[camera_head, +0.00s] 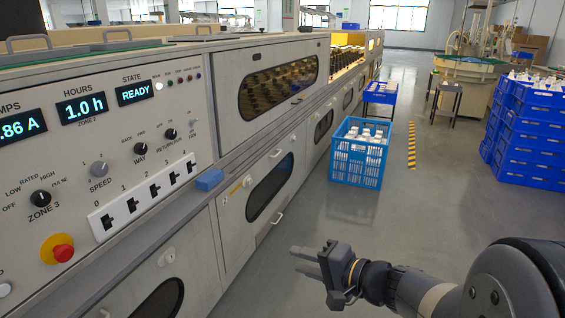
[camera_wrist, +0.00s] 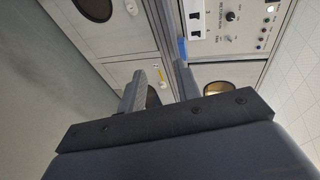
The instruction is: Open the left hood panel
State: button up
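The hood panel (camera_head: 234,85) nearest the control face is a pale upper panel of the long machine, with a dark rounded window (camera_head: 278,85). It looks closed. Bulb-like shapes show dimly behind the window. A small pale handle (camera_head: 276,153) sits on the front below it; I cannot tell which panel it belongs to. My gripper (camera_head: 296,260) is in front of the machine, lower and apart from it, over the aisle. Its two fingers are spread and empty. They also show apart in the wrist view (camera_wrist: 160,88), with the machine front beyond them.
The control face (camera_head: 125,130) has switches and a red stop button (camera_head: 63,252). A blue block (camera_head: 209,180) sits on the ledge. A blue crate (camera_head: 357,153) stands on the floor ahead, and stacked blue crates (camera_head: 530,120) at right. The aisle floor between is clear.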

aim_at(231, 69)
jog(key=i+l+z, duration=0.2)
jog(key=i, duration=3.85)
